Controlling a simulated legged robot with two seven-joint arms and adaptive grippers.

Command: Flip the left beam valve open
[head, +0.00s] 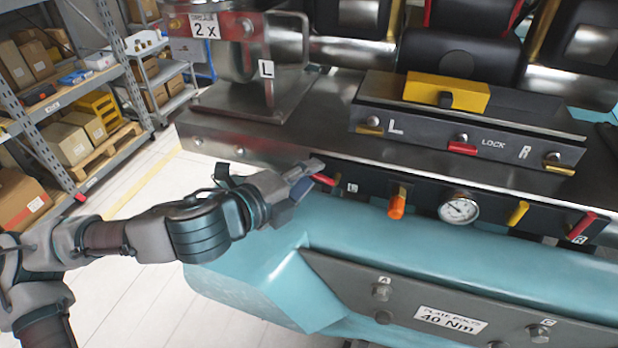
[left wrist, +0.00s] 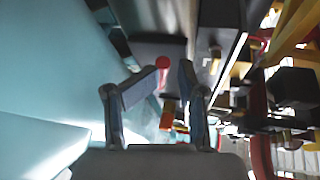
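The left beam valve has a red lever (head: 323,179) at the left end of the black panel strip, beside a small, hard-to-read label (head: 352,187). My left gripper (head: 304,180) is right at this lever, on its left side, and covers part of the valve. In the left wrist view my left gripper (left wrist: 165,82) has its two fingers apart. The red lever (left wrist: 163,62) shows in the gap between and beyond the fingertips, nearer the left finger. I cannot tell whether a finger touches it. My right gripper is out of view.
The strip also carries an orange lever (head: 397,204), a gauge (head: 459,208), a yellow lever (head: 517,213) and a red lever marked R (head: 583,227). Above it is a lock box (head: 470,120). A teal beam (head: 230,290) lies below. Shelving (head: 60,110) stands far left.

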